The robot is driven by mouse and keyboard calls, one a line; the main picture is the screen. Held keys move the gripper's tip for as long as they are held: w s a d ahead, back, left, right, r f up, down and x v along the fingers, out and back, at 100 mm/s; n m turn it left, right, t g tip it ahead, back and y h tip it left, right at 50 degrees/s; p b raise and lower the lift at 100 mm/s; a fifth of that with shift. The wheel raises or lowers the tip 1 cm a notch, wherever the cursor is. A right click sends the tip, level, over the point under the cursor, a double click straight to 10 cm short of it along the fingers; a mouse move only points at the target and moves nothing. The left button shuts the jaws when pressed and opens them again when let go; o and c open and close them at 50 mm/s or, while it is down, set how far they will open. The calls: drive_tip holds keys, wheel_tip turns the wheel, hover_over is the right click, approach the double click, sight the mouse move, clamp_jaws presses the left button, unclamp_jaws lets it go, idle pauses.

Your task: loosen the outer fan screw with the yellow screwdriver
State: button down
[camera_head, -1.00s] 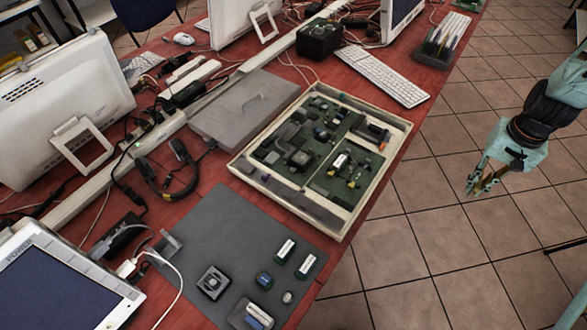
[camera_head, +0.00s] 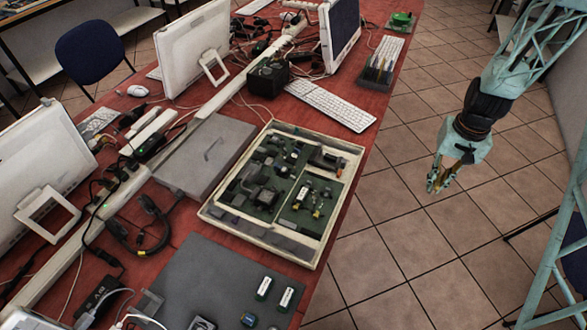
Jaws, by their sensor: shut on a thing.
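My gripper (camera_head: 437,184) hangs over the tiled floor, right of the table and apart from it, pointing down. It is shut on a slim thing, of which a little yellow shows at the fingers; it appears to be the yellow screwdriver (camera_head: 466,151), mostly hidden. The open pale computer case (camera_head: 333,228) lies on the red table with green circuit boards and dark parts inside. A dark square block in its left half (camera_head: 262,197) may be the fan. The screws are too small to make out.
A grey lid (camera_head: 205,150) lies left of the case. A grey mat (camera_head: 205,265) with small parts lies in front. A tool rack (camera_head: 378,72), keyboard (camera_head: 331,104) and monitors stand farther back.

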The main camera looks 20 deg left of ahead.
drive_tip(key=shift+r+p, duration=5.35)
drive_tip(key=shift+r, duration=0.35)
